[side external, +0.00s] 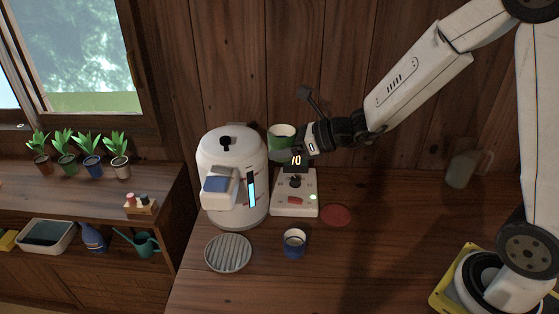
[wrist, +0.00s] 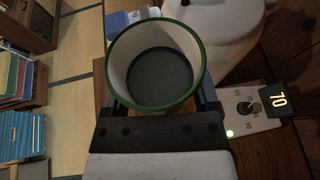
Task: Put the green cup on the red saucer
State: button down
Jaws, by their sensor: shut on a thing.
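The green cup (side external: 281,143) is held up in the air by my gripper (side external: 303,139), near the white machine and above the small control box. In the wrist view the green-rimmed cup (wrist: 155,66) is upright to the camera with its open mouth showing, and it looks empty. My gripper (wrist: 158,108) is shut on it, with a finger on either side. The red saucer (side external: 336,215) lies flat on the wooden counter, bare, to the right of the control box and lower than the cup. The saucer does not show in the wrist view.
A white machine (side external: 231,170) stands left of the control box (side external: 295,196), which has a lit display. A blue cup (side external: 294,244) and a round ribbed grey plate (side external: 228,253) are in front. A clear jug (side external: 461,164) stands at the right. The counter right of the saucer is clear.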

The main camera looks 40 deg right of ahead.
jog(key=s+d+m+t+h, duration=0.1)
jog(key=s+d+m+h, duration=0.1)
jog(key=d, duration=0.9)
jog(key=m+h, duration=0.1)
send_over(336, 215)
jog(key=f, duration=0.1)
notch_tip(336, 215, down, 17)
jog(key=shift+f+t, duration=0.2)
jog(key=shift+t, duration=0.2)
jog(key=shift+f, duration=2.2)
jog(key=shift+f, duration=0.1)
jog(key=shift+f, duration=1.65)
jog(key=shift+f, duration=0.15)
